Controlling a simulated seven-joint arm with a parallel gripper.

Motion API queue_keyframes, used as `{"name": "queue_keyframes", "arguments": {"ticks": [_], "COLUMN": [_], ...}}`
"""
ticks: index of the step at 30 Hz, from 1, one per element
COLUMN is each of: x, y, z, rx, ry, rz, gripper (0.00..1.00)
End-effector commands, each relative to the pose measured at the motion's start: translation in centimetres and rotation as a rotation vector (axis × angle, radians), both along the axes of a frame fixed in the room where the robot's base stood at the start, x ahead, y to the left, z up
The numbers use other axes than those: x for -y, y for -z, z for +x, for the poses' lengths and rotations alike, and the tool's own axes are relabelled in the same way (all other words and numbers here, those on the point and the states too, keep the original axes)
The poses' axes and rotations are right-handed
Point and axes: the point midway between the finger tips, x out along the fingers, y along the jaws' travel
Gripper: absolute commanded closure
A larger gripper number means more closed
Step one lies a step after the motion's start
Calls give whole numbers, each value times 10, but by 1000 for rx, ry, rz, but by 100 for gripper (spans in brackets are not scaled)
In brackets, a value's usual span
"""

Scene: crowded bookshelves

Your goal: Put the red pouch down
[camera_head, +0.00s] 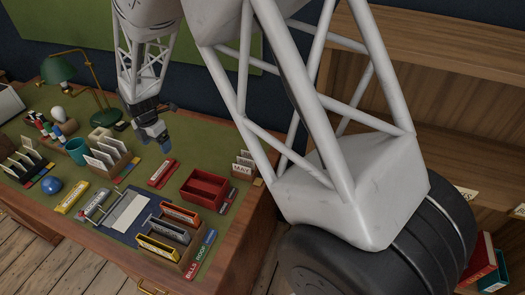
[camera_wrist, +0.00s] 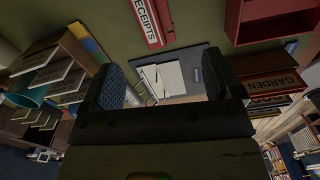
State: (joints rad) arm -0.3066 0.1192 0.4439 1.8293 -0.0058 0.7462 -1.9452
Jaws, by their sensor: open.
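The red pouch (camera_head: 162,173) lies flat on the green desk top, left of an open red tray (camera_head: 188,196). In the wrist view the red pouch (camera_wrist: 144,30) shows at the top, with a white label reading RECEIPTS; its upper end is cut off by the frame. My gripper (camera_head: 160,142) is above the desk behind the pouch, apart from it. In the wrist view my gripper (camera_wrist: 163,78) has its two dark fingers spread wide with nothing between them.
A blue mat (camera_head: 103,228) with white paper lies in front. Labelled folders (camera_head: 180,213) stand front right. A card box (camera_head: 113,165), a teal cup (camera_head: 78,152) and a green lamp (camera_head: 57,72) stand to the left. My large white arm link blocks the view right of the desk.

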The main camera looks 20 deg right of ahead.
Motion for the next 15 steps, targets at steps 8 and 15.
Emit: {"name": "queue_keyframes", "arguments": {"ticks": [8, 15], "x": [42, 81], "y": [-61, -114], "z": [-36, -81], "rx": [31, 60], "ry": [292, 601], "rz": [14, 34], "gripper": [15, 15]}}
